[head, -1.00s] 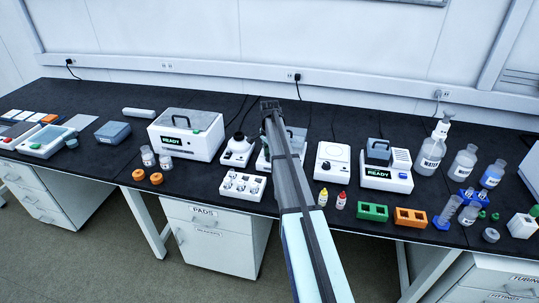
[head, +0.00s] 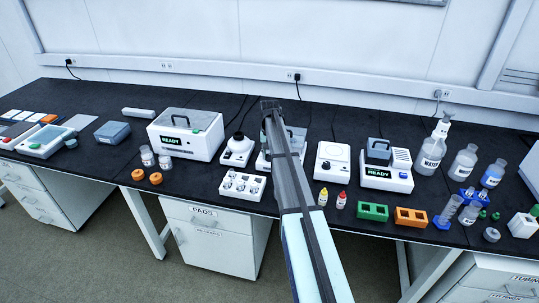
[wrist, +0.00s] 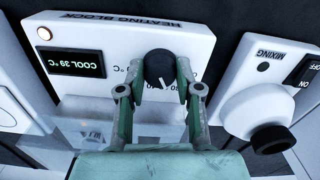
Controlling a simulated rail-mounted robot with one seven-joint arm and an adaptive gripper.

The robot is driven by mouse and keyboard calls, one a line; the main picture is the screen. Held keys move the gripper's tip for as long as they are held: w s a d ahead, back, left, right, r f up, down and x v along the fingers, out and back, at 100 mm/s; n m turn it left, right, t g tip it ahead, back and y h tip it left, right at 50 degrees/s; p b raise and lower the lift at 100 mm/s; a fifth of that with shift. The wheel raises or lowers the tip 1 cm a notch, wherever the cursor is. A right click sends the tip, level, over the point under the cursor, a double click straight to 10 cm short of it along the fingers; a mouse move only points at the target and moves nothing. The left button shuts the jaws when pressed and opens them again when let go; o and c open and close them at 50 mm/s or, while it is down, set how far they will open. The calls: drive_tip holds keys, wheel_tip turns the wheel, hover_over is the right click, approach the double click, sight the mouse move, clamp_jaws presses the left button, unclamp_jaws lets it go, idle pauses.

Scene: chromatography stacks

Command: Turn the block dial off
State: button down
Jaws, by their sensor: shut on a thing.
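The heating block (wrist: 190,30) is a white unit, upside down in the wrist view. Its dark display (wrist: 78,64) reads "COOL 39 °C". Its round black dial (wrist: 160,68) has a white pointer mark. My gripper (wrist: 158,92) has its two green fingers around the dial, shut on it. The setting marks beside the dial are partly hidden by the fingers. In the head view the heating block (head: 263,160) is mostly hidden behind my arm, and the fingers do not show there.
A mixer (wrist: 255,95) with a black knob and an ON/OFF switch stands close beside the block. In the head view, a white rack (head: 243,186) stands in front of it, and a white device (head: 333,163) stands to the right of my arm.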

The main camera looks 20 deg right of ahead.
drive_tip(key=n, duration=0.4)
drive_tip(key=shift+n, duration=0.4)
drive_tip(key=n, duration=0.4)
drive_tip(key=shift+s+n, duration=0.1)
drive_tip(key=shift+n, duration=0.2)
drive_tip(key=c, duration=0.8)
unclamp_jaws()
drive_tip(key=shift+f, duration=0.1)
drive_tip(key=shift+o, duration=0.2)
drive_tip(key=shift+r, duration=0.2)
wheel_tip(320, 180, up, 12)
drive_tip(key=shift+f, duration=0.2)
